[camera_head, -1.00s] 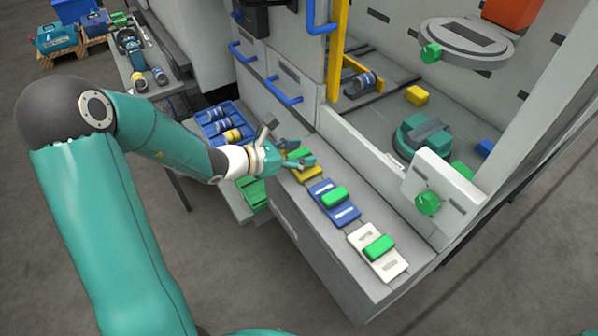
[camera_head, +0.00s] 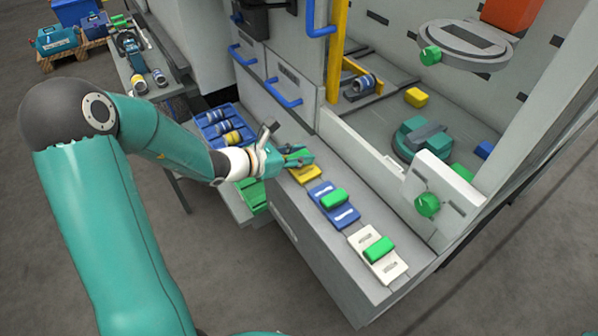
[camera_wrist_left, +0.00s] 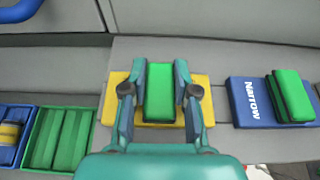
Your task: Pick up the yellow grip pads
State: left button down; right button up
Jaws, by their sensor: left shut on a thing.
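The yellow plate (camera_head: 308,175) lies at the back end of the row on the grey ledge. It also shows in the wrist view (camera_wrist_left: 201,84). Green pads (camera_wrist_left: 159,92) are over its middle, between the fingers of my left gripper (camera_wrist_left: 160,104). The left gripper (camera_head: 300,158) is shut on them from both sides. Whether they touch the plate or are just above it, I cannot tell. The fingers and hand hide parts of the plate. My right gripper is out of view.
A blue plate marked "NARROW" (camera_wrist_left: 246,103) and a white plate (camera_head: 391,267), each with green pads, lie along the ledge. Blue (camera_head: 229,140) and green (camera_wrist_left: 30,137) bins stand beside the ledge. The machine's front wall (camera_head: 350,150) borders it.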

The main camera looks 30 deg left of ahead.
pick_arm(q)
jog(key=shift+r, duration=0.1)
notch_tip(320, 180, up, 20)
jog(key=p, duration=0.5)
dwell(0.5)
notch_tip(320, 180, up, 19)
jog(key=p, duration=1)
jog(key=shift+p, duration=0.4)
dwell(0.5)
dwell(0.3)
